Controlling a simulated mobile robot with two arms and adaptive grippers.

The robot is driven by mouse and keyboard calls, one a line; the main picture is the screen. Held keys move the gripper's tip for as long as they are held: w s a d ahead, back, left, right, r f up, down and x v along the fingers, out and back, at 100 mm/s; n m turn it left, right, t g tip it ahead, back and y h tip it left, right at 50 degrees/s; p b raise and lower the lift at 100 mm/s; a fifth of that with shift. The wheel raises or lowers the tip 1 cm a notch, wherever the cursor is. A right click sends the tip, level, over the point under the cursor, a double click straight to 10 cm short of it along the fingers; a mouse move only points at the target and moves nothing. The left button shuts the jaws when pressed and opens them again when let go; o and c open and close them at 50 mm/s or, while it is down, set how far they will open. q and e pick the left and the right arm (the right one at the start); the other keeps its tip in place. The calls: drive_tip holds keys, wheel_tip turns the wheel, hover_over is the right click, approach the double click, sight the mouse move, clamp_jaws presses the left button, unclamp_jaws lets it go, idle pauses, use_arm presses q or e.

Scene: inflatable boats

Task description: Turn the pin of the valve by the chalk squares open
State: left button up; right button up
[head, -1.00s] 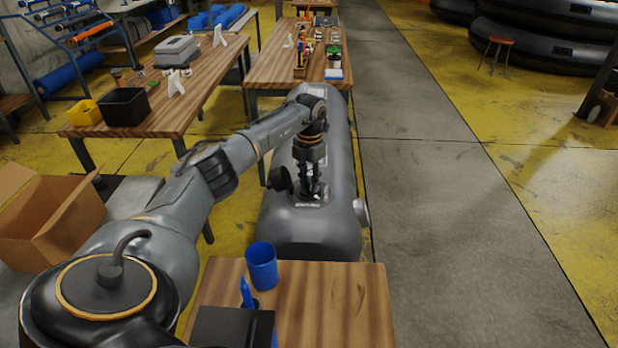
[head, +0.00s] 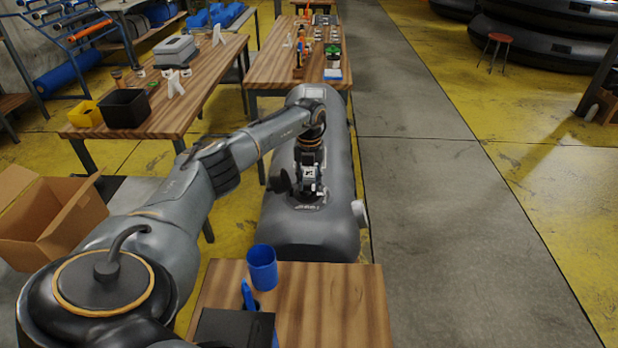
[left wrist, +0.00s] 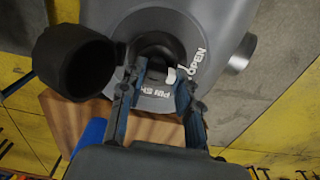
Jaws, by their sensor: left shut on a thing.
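The grey inflatable tube (head: 325,232) lies in the middle of the head view. Its valve (left wrist: 155,48) is a dark round recess with a grey ring, lettered "OPEN" on one side and with partly hidden "PIN SH…" lettering on another. A black cap (left wrist: 75,62) hangs open beside it. My left gripper (head: 309,192) points down at the valve and is shut on its pin; in the left wrist view its fingers (left wrist: 160,78) straddle the recess. The pin itself is dark and hard to make out. I cannot make out chalk squares clearly. My right gripper is not in view.
A wooden table (head: 335,300) in front holds a blue cup (head: 262,268). Behind the tube stands a workbench (head: 270,68) with small items; another bench (head: 150,118) is at left. A cardboard box (head: 50,225) sits at left. The grey floor at right is clear.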

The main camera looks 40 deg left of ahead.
sight(309, 185)
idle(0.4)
use_arm(q)
drive_tip(key=o, duration=1.2)
drive_tip(key=shift+c, duration=0.2)
wheel_tip(309, 185, up, 12)
